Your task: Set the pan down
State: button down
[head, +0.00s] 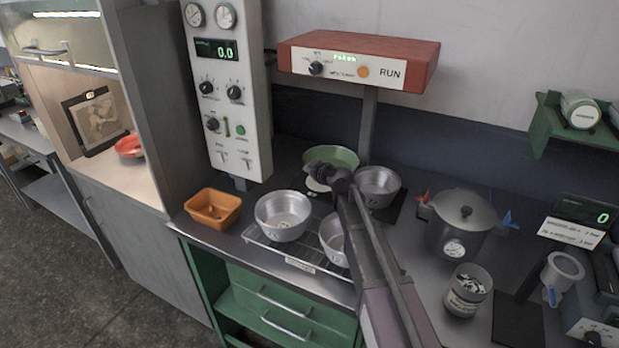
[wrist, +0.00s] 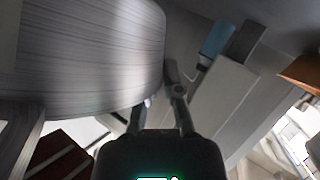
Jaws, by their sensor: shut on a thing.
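In the wrist view, my gripper (wrist: 158,105) is shut at the edge of a large brushed-metal pan wall (wrist: 80,60). That wall fills the upper left of the view. The head view does not clearly show the grip, because my wrist covers it. The silver pan by my wrist looks upright, over a dark plate; whether it touches the plate cannot be told.
Two more silver pans, one in front (head: 283,214) and one partly behind my arm (head: 331,240), stand on a wire rack (head: 262,240). An orange tray (head: 212,208) is left. A lidded pot (head: 463,225) and a jar (head: 467,290) stand right. A red control box (head: 358,62) overhangs.

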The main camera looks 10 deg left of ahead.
jog(key=shift+f+b, duration=0.75)
jog(key=shift+f, duration=0.3)
jog(key=c, duration=0.8)
grip_release()
jog(key=shift+s+r, duration=0.1)
jog(key=p+v, duration=0.4)
jog(key=v, duration=0.8)
